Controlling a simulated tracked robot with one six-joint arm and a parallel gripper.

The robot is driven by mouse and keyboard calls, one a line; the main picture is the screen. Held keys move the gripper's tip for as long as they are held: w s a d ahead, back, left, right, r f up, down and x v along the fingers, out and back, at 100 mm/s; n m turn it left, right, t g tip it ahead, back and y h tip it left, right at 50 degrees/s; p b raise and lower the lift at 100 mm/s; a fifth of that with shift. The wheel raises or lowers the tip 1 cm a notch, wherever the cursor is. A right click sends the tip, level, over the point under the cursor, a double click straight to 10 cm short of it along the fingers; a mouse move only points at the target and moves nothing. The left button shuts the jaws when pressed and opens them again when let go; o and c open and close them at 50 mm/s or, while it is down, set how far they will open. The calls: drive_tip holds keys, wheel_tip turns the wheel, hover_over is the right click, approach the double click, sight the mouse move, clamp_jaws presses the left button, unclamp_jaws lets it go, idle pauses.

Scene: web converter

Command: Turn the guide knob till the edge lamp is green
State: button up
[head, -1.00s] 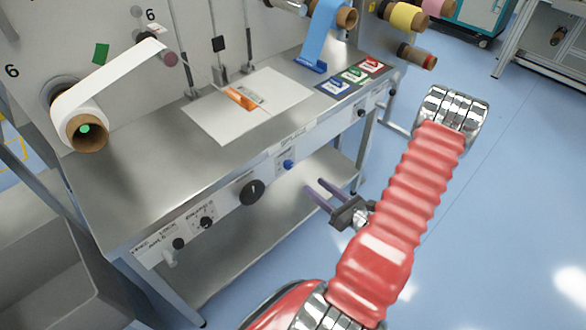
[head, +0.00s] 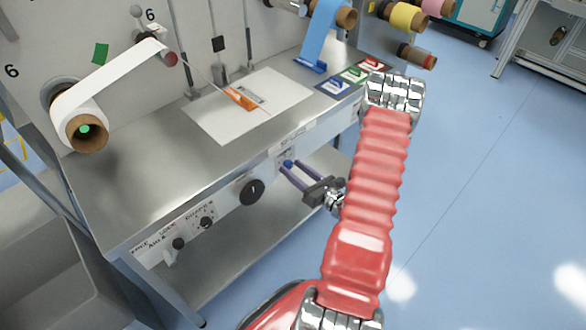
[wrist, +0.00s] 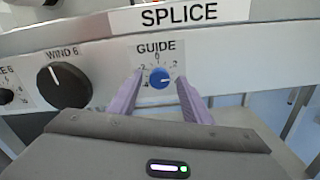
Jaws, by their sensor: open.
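The guide knob (wrist: 160,77) is small and blue, on a white dial plate marked GUIDE with numbers around it. Its pointer direction is too small to read surely. In the head view the guide knob (head: 288,163) sits on the table's front panel. My gripper (wrist: 160,82) is open, with one purple finger left of the knob and one right of it. A gap shows between each finger and the knob, and how deep the fingers reach is unclear. In the head view my gripper (head: 286,171) is at the panel. I cannot make out an edge lamp.
The black WIND knob (wrist: 64,84) is left of the guide knob, and it shows in the head view (head: 252,192). A SPLICE label (wrist: 180,14) is above. A lower shelf (head: 235,235) lies under the panel. Open floor (head: 480,220) is to the right.

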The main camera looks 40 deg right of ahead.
drive_tip(key=shift+w, duration=0.5)
drive_tip(key=shift+c, duration=0.5)
drive_tip(key=c, duration=0.9)
